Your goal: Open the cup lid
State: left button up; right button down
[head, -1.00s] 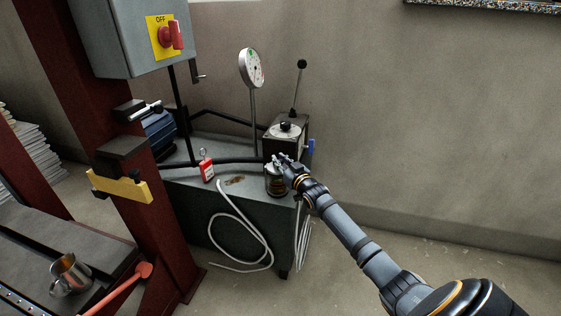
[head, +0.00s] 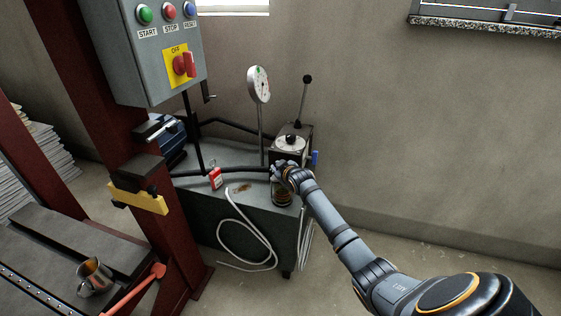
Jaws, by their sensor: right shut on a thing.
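A small jar-like cup (head: 283,198) with a dark amber lower part stands on the grey cabinet top, near its front right corner. My right gripper (head: 279,168) is at the top of this cup and is shut on its lid. The gripper hides the lid and the cup's upper part, so I cannot tell if the lid is apart from the rim. My left gripper is not in view.
A black-and-silver lever unit (head: 291,146) stands close behind the cup. A dial gauge (head: 258,85) on a post and a red padlock (head: 215,178) are to the left. A metal mug (head: 94,277) stands at lower left. The wall (head: 430,140) is bare at right.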

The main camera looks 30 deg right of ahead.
jog(key=g+p, duration=0.1)
jog(key=w+a+n+g+h+p, duration=0.1)
jog(key=p, duration=0.1)
jog(key=shift+w+a+r, duration=0.1)
jog(key=shift+a+r, duration=0.05)
jog(key=shift+r, duration=0.25)
jog(key=shift+w+a+f+n+g+h+p, duration=0.2)
jog(key=shift+w+a+n+g+h+p, duration=0.15)
jog(key=shift+n+g+p, duration=0.25)
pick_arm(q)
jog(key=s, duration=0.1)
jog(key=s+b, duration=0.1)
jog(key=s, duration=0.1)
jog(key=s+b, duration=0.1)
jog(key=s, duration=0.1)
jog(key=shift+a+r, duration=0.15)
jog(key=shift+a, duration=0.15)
pick_arm(e)
jog(key=w+a+n+g+h, duration=0.1)
jog(key=w+f+n+g+h, duration=0.1)
jog(key=g, duration=0.1)
jog(key=shift+w+a+f+g+h, duration=0.1)
jog(key=shift+a+g+h, duration=0.2)
jog(key=shift+a, duration=0.1)
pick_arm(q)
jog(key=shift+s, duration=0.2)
